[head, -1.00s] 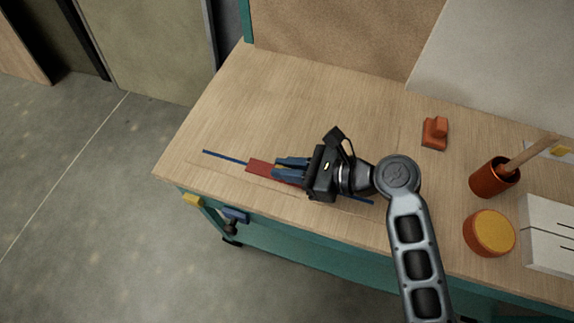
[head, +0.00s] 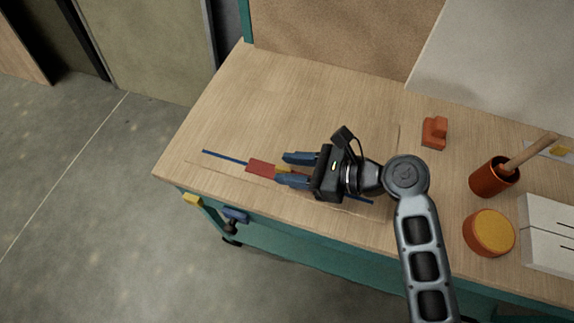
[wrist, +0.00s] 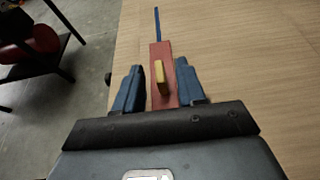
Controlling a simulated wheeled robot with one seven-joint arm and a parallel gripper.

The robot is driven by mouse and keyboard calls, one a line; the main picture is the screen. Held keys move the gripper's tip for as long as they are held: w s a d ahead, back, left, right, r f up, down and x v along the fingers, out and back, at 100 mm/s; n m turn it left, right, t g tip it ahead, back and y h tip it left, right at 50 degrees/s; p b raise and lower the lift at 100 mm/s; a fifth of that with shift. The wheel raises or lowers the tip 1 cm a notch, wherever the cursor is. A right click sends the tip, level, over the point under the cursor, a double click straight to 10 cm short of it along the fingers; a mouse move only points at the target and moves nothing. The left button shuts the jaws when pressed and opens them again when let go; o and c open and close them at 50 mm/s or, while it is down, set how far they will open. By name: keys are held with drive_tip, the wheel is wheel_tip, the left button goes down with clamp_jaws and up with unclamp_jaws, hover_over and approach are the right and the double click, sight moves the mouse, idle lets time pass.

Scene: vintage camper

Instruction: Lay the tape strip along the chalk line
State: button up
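The red tape strip (head: 260,167) lies flat on the wooden bench and covers part of a thin blue line (head: 224,158), which looks like the chalk line. In the wrist view the strip (wrist: 160,52) looks roughly in line with the blue line (wrist: 157,22) beyond its far end. A small yellow grip (wrist: 160,74) stands on the strip. My gripper (head: 280,168) is open, with one blue finger on each side of the yellow grip and a visible gap to both. My gripper hides part of the line; a short piece shows to its right.
An orange block (head: 434,132), an orange cup (head: 494,177) holding a wooden handle, a round yellow-topped tin (head: 489,232) and a white slotted box (head: 547,235) stand to the right. The bench's front edge is close. The back left bench top (head: 260,100) is clear.

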drive_tip(key=v, duration=1)
drive_tip(key=shift+s+d+r, duration=0.1)
drive_tip(key=shift+d, duration=0.2)
